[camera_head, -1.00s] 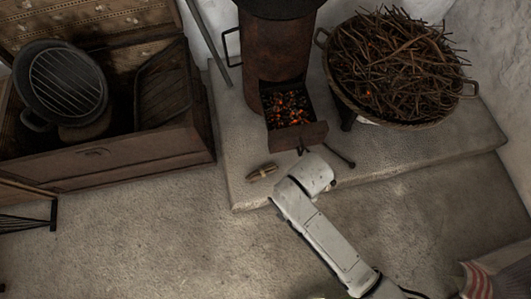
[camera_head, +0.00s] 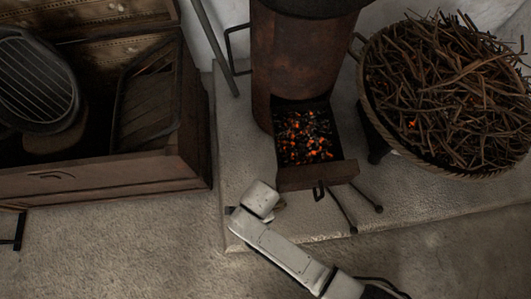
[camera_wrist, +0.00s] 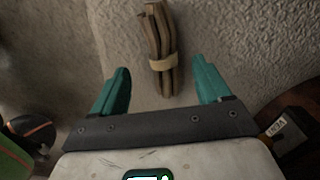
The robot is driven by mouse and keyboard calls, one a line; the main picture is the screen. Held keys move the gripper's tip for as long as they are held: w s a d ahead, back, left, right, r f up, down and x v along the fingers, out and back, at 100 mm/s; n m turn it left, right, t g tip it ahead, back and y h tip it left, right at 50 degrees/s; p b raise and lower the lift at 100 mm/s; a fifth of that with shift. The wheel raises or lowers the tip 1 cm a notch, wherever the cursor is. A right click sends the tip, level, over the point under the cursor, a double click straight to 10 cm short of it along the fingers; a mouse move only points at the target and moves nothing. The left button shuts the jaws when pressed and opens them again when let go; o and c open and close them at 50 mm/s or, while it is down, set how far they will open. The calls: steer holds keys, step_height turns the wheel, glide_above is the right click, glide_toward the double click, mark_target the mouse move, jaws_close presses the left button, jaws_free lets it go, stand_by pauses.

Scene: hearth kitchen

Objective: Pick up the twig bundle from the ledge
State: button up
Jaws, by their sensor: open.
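The twig bundle (camera_wrist: 166,72) is a short bunch of brown sticks with a pale tan band around it. In the wrist view it lies on the pale, rough ledge (camera_wrist: 255,40). My gripper (camera_wrist: 162,74) is open, with one teal finger on each side of the bundle's near end. The fingers look apart from the sticks; their height above the ledge is hard to tell. In the head view my wrist hides most or all of the bundle near the front left corner of the ledge (camera_head: 410,190).
A rusty stove (camera_head: 290,60) stands behind my gripper, its ember drawer (camera_head: 318,177) pulled out and glowing. Metal rods lie beside the drawer. A large basket of twigs (camera_head: 450,90) stands at right. A wooden chest (camera_head: 110,178) is at left. The floor in front is clear.

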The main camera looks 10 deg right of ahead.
steer(key=shift+w+f+b, duration=0.15)
steer(key=shift+f+b, duration=2.05)
steer(key=shift+f, duration=1.2)
steer(key=shift+c, duration=0.2)
steer(key=shift+r, duration=0.1)
steer(key=c, duration=1)
